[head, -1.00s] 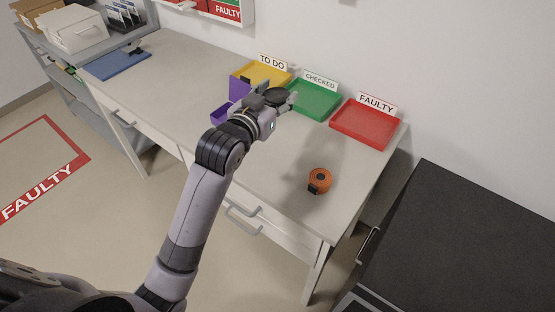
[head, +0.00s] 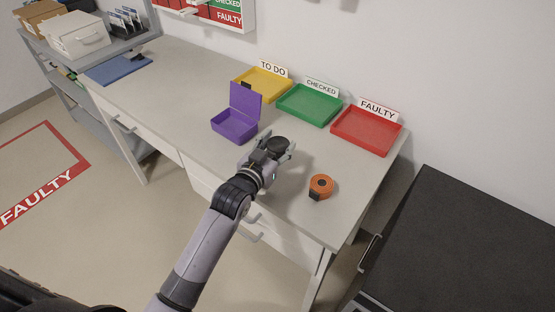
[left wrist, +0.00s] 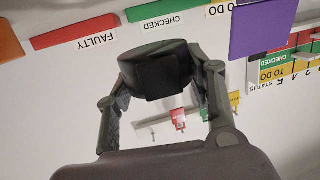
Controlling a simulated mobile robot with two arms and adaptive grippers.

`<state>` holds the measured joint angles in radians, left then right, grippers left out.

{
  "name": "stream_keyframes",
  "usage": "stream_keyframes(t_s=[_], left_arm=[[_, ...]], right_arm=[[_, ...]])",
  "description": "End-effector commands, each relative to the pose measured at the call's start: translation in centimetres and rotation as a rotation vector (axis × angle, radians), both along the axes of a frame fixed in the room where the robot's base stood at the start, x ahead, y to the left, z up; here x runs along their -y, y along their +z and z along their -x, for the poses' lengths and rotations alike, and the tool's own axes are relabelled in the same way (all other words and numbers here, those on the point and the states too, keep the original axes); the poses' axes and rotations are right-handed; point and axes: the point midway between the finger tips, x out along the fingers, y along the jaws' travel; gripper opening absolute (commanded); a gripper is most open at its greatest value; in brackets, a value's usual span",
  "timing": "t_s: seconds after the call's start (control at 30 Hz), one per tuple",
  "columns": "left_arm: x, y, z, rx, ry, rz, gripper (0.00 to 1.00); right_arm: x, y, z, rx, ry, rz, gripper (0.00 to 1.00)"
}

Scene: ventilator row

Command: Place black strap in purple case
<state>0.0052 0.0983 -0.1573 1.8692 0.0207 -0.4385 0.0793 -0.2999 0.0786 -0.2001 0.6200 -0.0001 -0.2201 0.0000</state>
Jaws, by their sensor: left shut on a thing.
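The purple case (head: 234,124) stands on the table with its lid up, and its tray looks empty. My left gripper (head: 270,153) is just to the right of the case and nearer the front, above the table. It is shut on the black strap (head: 276,144), a dark roll. In the left wrist view the strap (left wrist: 158,68) sits between both fingers (left wrist: 160,88), and the purple lid (left wrist: 262,30) shows at the upper right. My right gripper is not in view.
An orange strap roll (head: 321,185) lies on the table to the right of my left gripper. Yellow (head: 241,88), green (head: 310,118) and red (head: 365,148) trays line the back. A blue clipboard (head: 118,70) lies at the left. The table between clipboard and case is clear.

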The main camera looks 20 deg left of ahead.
Motion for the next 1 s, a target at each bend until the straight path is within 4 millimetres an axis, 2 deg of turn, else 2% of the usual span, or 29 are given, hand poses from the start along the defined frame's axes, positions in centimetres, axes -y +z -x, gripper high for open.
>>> stream_keyframes(t_s=[0.27,0.4,0.87,0.9,1.0], left_arm=[[0.0,-3.1,0.0,-0.002,0.0,0.0,0.2],[0.0,-4.7,0.0,-0.002,0.0,0.0,0.2],[0.0,-5.8,0.0,0.001,0.0,0.0,0.2],[0.0,-5.7,0.0,0.001,0.0,0.0,0.51],[0.0,-5.7,0.0,0.001,0.0,0.0,0.58]], right_arm=[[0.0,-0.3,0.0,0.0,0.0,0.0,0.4],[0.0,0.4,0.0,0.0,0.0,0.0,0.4],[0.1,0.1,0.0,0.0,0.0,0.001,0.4],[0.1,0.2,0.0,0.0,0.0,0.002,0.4],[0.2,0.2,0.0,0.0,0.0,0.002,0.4]])
